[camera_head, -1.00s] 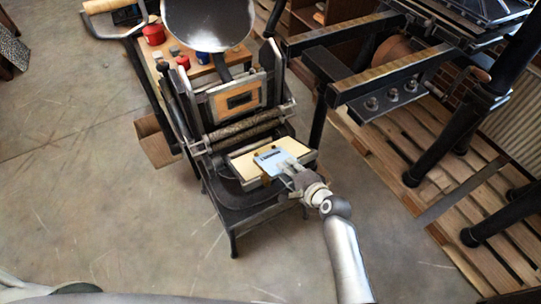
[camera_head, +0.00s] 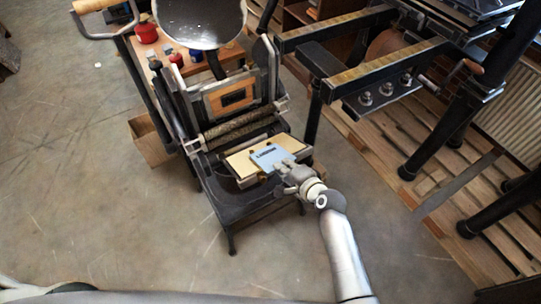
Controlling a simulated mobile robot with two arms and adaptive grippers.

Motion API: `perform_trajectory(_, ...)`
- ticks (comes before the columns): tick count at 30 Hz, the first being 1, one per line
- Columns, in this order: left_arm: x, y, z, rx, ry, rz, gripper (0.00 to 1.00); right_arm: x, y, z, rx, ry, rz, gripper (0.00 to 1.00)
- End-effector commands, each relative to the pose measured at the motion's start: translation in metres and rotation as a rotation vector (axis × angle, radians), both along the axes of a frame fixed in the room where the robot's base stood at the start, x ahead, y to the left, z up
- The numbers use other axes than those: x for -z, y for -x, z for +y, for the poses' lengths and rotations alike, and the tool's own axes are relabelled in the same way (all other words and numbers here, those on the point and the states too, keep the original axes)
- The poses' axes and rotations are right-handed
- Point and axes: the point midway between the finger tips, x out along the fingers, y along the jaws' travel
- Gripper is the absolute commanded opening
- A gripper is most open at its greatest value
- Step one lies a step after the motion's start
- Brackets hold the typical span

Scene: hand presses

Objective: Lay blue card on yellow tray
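The blue card (camera_head: 269,157), light blue with dark print, lies over the yellow tray (camera_head: 240,164) on the low black press. It covers the tray's middle and right part and appears to rest flat on it. My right gripper (camera_head: 287,171) comes in from the lower right at the card's near right edge. Its fingers look spread, with the tips at or very close to the card; any contact is too small to make out. My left gripper is not in view.
The press's rollers (camera_head: 240,127) and raised wood-lined frame (camera_head: 231,96) stand just behind the tray. A round grey plate (camera_head: 200,20) is above them. A larger press with dark rails (camera_head: 385,78) stands at right. Floor in front is clear.

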Motion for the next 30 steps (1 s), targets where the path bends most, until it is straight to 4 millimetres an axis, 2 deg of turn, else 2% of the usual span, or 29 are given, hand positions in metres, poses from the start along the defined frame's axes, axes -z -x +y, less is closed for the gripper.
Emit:
perform_trajectory(20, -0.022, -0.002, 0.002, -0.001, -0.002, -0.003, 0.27, -0.015, 0.021, -0.015, 0.0, 0.001, 0.001, 0.0)
perform_trajectory(30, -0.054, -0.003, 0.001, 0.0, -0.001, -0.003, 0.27, -0.042, 0.032, -0.023, -0.001, 0.001, 0.001, 0.0)
